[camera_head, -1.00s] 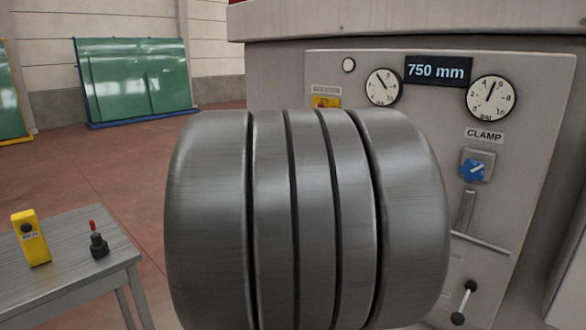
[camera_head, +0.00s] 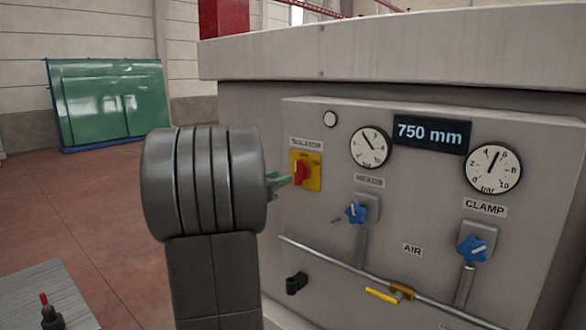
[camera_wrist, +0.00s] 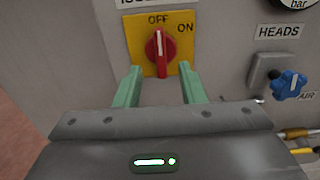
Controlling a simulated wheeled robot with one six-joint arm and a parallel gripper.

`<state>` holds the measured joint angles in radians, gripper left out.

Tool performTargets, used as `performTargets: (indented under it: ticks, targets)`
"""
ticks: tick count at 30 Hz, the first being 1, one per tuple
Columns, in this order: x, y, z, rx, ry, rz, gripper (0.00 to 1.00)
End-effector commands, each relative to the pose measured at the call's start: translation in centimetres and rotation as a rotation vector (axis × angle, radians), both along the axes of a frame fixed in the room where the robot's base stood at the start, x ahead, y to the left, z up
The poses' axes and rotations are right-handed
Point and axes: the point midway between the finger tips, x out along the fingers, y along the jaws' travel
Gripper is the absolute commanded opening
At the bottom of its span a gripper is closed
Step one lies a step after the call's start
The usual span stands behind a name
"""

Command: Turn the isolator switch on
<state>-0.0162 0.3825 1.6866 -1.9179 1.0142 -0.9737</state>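The isolator switch is a red knob (camera_wrist: 160,50) on a yellow plate (camera_wrist: 137,50) marked OFF at the top and ON at the upper right. Its white line points up to OFF. In the head view the knob (camera_head: 300,173) sits under an ISOLATOR label at the panel's left. My gripper (camera_wrist: 160,70) is open, with its two green fingers apart and nothing between them. In the wrist view the fingertips lie to the left and right of the knob's lower end. In the head view my gripper (camera_head: 280,181) is close to the plate; contact cannot be told.
Blue HEADS (camera_head: 356,212) and CLAMP (camera_head: 475,249) knobs stick out to the right. Below run a pipe (camera_head: 335,262) and a yellow lever (camera_head: 381,295). Gauges and a 750 mm display (camera_head: 431,134) sit above. A grey table (camera_head: 45,290) stands at lower left.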

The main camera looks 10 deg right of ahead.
Motion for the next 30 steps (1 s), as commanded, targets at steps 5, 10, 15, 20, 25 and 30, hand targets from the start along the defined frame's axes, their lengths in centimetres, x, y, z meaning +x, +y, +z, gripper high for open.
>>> performTargets:
  ticks: [5, 10, 15, 20, 25, 30]
  targets:
    - [2.3, -3.0, 0.2, 0.002, 0.001, -0.003, 0.36]
    - [3.7, -4.8, 0.1, 0.002, 0.001, -0.002, 0.36]
    - [4.3, -5.5, 0.0, 0.002, -0.001, 0.000, 0.36]
    - [4.3, -5.6, 0.0, 0.002, -0.001, 0.001, 0.36]
    - [4.3, -5.6, 0.0, 0.002, -0.001, 0.000, 0.25]
    - [4.3, -5.6, 0.0, 0.002, -0.001, 0.000, 0.00]
